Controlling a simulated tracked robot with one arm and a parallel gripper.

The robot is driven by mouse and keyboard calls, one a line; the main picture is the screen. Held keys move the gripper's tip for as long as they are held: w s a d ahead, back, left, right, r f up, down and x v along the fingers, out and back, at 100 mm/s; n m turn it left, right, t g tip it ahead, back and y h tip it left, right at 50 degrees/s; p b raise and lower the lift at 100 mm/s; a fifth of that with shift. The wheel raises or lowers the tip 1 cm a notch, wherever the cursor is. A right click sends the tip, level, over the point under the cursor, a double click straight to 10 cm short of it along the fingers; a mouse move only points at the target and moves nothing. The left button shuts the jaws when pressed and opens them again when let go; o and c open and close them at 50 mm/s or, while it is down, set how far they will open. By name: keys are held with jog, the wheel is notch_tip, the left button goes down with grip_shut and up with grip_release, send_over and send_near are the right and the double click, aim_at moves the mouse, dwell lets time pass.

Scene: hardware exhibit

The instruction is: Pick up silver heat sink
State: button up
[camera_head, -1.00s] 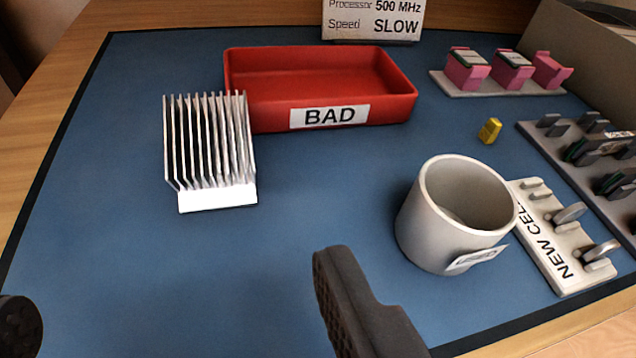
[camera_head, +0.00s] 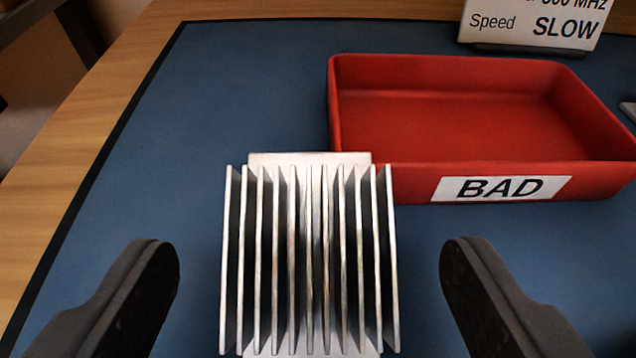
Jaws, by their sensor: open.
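The silver heat sink (camera_head: 310,260) stands on the blue mat in the lower middle of the view, its thin upright fins running away from me and a flat base edge showing at the back. My gripper (camera_head: 312,262) is open, with one dark finger to the left of the heat sink and one to the right. A gap of blue mat shows on each side between the fins and the fingers, so neither finger appears to touch it. The near end of the heat sink reaches the bottom edge of the view.
A red tray (camera_head: 480,165) labelled BAD stands just behind and right of the heat sink, close to its far right corner. A sign reading SLOW (camera_head: 535,22) stands at the back. The blue mat (camera_head: 240,90) is clear at the left and back left.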

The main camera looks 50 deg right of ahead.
aim_at(309, 269)
jog(key=shift+x, duration=1.15)
jog(key=c, duration=1.3)
jog(key=shift+r, duration=0.1)
